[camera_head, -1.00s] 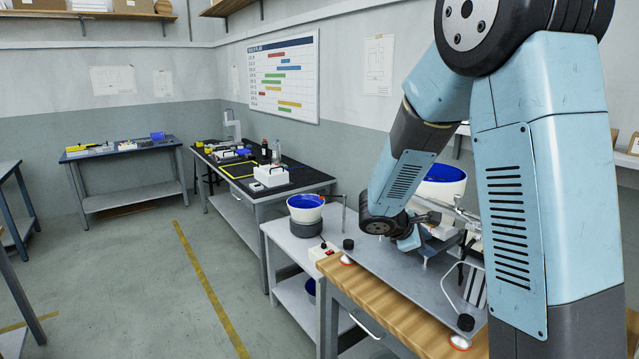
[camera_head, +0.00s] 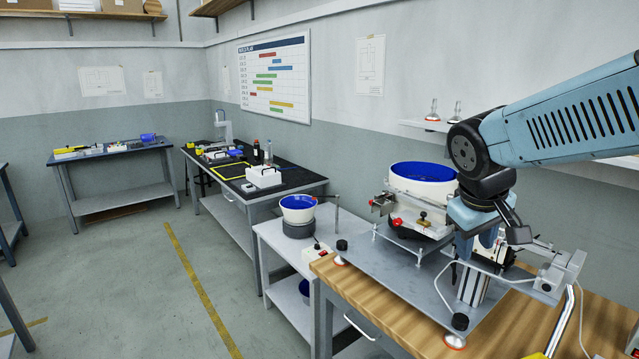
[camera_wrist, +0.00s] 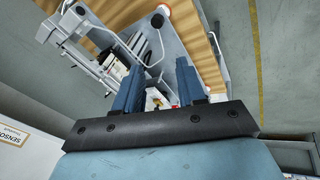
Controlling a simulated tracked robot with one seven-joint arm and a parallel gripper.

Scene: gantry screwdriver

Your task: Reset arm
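My arm reaches in from the right in the head view. My gripper (camera_head: 478,240) points down over the rig on the wooden bench (camera_head: 590,325). In the wrist view its two blue fingers (camera_wrist: 158,80) stand apart with a gap between them, and I see nothing held. The gantry screwdriver rig (camera_head: 500,255), with its grey metal plate (camera_head: 395,285), lies below and behind the gripper. Part of it is hidden by the gripper. The rig's white and grey linear parts (camera_wrist: 75,35) also show in the wrist view. I cannot tell whether the fingers touch anything.
A smaller bowl feeder (camera_head: 298,210) sits on the side table to the left. A black-topped table (camera_head: 285,185) and a blue table (camera_head: 115,152) stand farther back.

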